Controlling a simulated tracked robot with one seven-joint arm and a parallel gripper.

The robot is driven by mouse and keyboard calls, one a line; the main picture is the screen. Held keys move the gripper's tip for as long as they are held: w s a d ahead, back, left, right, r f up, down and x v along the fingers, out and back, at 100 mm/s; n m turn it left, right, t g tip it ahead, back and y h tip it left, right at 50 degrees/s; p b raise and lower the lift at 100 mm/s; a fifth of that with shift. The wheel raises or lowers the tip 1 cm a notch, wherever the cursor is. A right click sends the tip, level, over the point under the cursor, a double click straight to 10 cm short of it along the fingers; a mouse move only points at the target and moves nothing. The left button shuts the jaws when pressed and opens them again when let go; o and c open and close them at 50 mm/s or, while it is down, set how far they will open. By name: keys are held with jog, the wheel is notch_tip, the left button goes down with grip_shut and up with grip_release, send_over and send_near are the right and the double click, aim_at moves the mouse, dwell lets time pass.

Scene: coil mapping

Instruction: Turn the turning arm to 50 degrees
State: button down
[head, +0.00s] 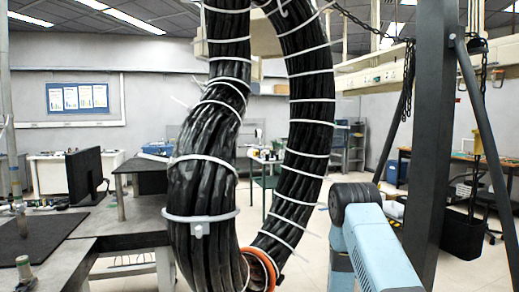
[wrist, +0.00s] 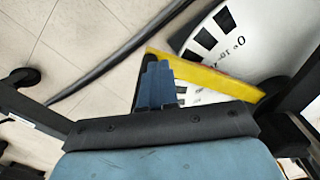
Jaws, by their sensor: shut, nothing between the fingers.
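In the wrist view a yellow bar (wrist: 215,80), which looks like the turning arm, lies slantwise across a white dial (wrist: 222,38). The dial has black marks and printed figures; 0 and 10 show above the bar, and more marks show below it. My gripper (wrist: 156,68) is shut and empty, its blue-grey fingers overlapping the bar's left end in the picture. I cannot tell whether they touch it. The bar's exact angle cannot be read. In the head view neither dial nor bar shows; my blue-grey arm is at lower right.
A thick black cable coil (head: 312,110) with white ties hangs large in the head view. A dark post (head: 432,150) stands to its right, a grey table (head: 45,250) to its left. In the wrist view a dark cable (wrist: 120,55) crosses above tiled floor (wrist: 85,30).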

jog(key=shift+w+d, duration=0.7)
jog(key=shift+d, duration=0.1)
jog(key=shift+w+d, duration=0.15)
jog(key=shift+w+d, duration=0.75)
dwell(0.5)
jog(key=shift+w+d, duration=0.85)
jog(key=shift+w, duration=0.15)
jog(key=shift+w+d, duration=0.1)
jog(key=shift+w, duration=0.05)
